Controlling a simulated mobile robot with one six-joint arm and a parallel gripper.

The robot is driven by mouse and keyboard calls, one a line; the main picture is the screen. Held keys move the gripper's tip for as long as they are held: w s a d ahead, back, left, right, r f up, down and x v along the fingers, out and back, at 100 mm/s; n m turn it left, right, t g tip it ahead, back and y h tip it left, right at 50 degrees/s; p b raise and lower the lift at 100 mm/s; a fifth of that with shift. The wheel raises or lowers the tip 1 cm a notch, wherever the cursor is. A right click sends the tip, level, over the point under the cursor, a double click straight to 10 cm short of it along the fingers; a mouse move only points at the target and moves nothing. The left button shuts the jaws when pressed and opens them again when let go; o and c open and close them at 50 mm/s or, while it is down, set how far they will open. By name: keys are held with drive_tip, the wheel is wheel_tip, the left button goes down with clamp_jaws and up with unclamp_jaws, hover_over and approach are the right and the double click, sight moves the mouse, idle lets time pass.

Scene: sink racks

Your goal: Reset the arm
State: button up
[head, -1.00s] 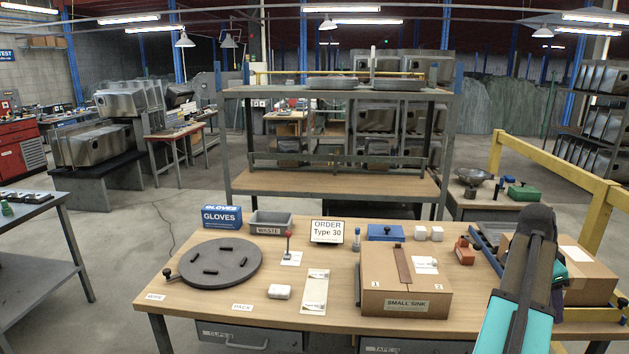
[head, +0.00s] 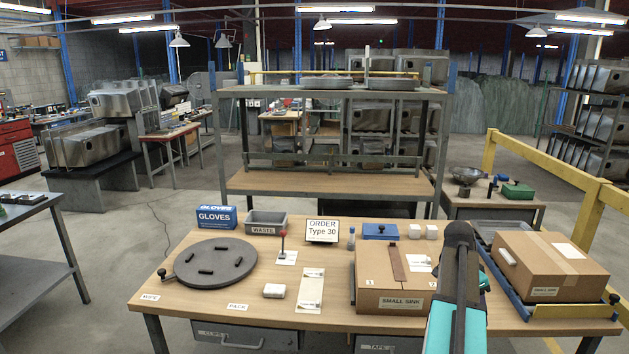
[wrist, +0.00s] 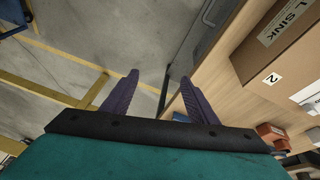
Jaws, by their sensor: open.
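My gripper (wrist: 160,77) shows in the wrist view with its two purple fingers apart and nothing between them. Beyond the fingers lie the grey floor and the front edge of the workbench (wrist: 243,88). In the head view my arm rises at the lower right, in front of the bench, beside the right part of the SMALL SINK box (head: 386,298). The fingers cannot be made out in the head view. The SMALL SINK box also shows at the upper right of the wrist view (wrist: 278,55), apart from the fingers.
A second carton (head: 547,262) lies on a blue-edged tray at the bench's right. A round turntable (head: 205,258), GLOVES box (head: 216,217), WASTE bin (head: 266,222) and ORDER Type 30 sign (head: 322,231) stand left. A yellow rail (head: 560,180) runs behind at right.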

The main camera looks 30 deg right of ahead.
drive_tip(key=w+a+f+n+g+y, duration=0.1)
drive_tip(key=w+a+f+n, duration=0.35)
drive_tip(key=a+f, duration=0.95)
drive_tip(key=w+a+f+n+g+y, duration=0.1)
drive_tip(key=w+a+f+n, duration=0.3)
drive_tip(key=a+f, duration=1.05)
drive_tip(key=s+a+f+n, duration=0.4)
drive_tip(key=s+a+f, duration=0.2)
drive_tip(key=a, duration=0.3)
drive_tip(key=s+a+f+n+g, duration=0.1)
drive_tip(key=s+a+f+n, duration=0.4)
drive_tip(key=a, duration=0.4)
drive_tip(key=s+a+f+n+y, duration=0.1)
drive_tip(key=s+a+f+n, duration=0.3)
drive_tip(key=s+a+f, duration=0.2)
drive_tip(key=shift+s+a+f, duration=0.3)
drive_tip(key=shift+s+a, duration=0.7)
drive_tip(key=shift+a, duration=1.05)
drive_tip(key=shift+n, duration=0.25)
